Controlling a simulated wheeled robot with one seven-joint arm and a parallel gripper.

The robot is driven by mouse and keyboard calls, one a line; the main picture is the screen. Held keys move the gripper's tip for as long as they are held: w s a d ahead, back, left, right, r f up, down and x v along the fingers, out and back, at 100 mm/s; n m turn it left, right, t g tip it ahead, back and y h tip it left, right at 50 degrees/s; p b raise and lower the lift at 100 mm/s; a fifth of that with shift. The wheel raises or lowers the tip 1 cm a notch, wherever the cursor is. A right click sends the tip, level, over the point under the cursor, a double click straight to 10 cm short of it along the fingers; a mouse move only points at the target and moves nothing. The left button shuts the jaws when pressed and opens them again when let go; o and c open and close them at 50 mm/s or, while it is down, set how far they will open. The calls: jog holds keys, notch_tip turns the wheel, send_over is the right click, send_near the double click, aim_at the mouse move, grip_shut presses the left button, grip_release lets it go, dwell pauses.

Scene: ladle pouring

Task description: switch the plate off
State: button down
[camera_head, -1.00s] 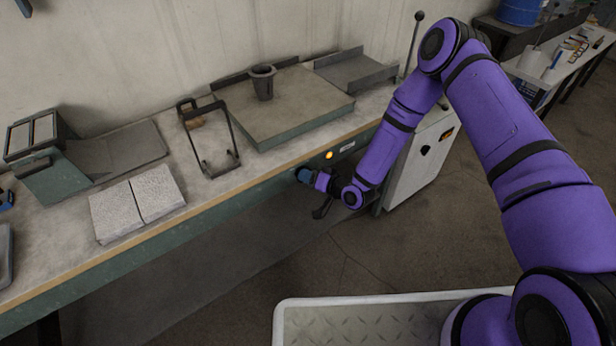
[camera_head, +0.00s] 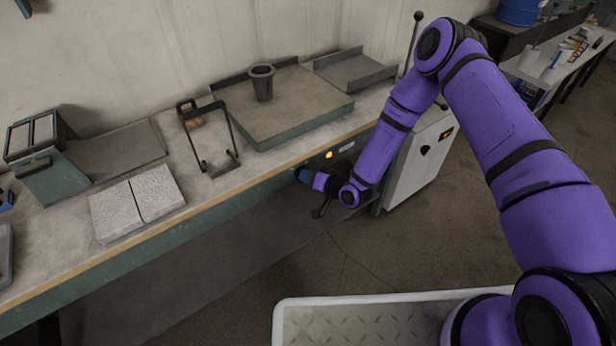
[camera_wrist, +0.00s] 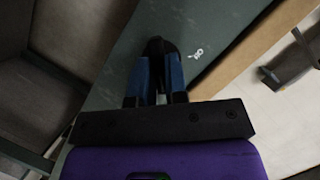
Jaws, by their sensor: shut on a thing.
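The plate (camera_head: 300,115) is a broad flat slab on the bench, with a dark cup (camera_head: 262,84) standing on it. A small amber lamp (camera_head: 328,155) glows on the bench's green front, below the plate. My gripper (camera_head: 301,174) is at that front, left of and below the lamp. In the wrist view, the blue fingers of my gripper (camera_wrist: 158,72) are closed around a dark knob (camera_wrist: 155,47) on the green panel. A small white marking (camera_wrist: 196,54) is beside the knob. In the head view the knob is hidden by my gripper.
A wire-like frame (camera_head: 232,138) stands left of the plate, and two pale blocks (camera_head: 112,211) lie farther left. A white cabinet (camera_head: 417,165) with a dark lever stands right of my gripper. The floor before the bench is clear.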

jog(key=shift+a, duration=0.15)
jog(key=n+t+h, duration=0.1)
jog(key=n+h, duration=0.1)
jog(key=n, duration=0.2)
jog(key=n+t+h, duration=0.2)
jog(key=n, duration=0.2)
jog(key=a+n+t+h, duration=0.1)
jog(key=n+h, duration=0.1)
jog(key=n, duration=0.2)
jog(key=shift+s+r+h, duration=0.1)
jog(key=shift+s+h, duration=0.05)
jog(key=shift+h, duration=0.25)
jog(key=shift+d+t, duration=0.1)
jog(key=shift+t, duration=0.2)
dwell(0.4)
jog(key=c, duration=1.1)
grip_release()
jog(key=shift+c, duration=0.2)
jog(key=shift+d, duration=0.1)
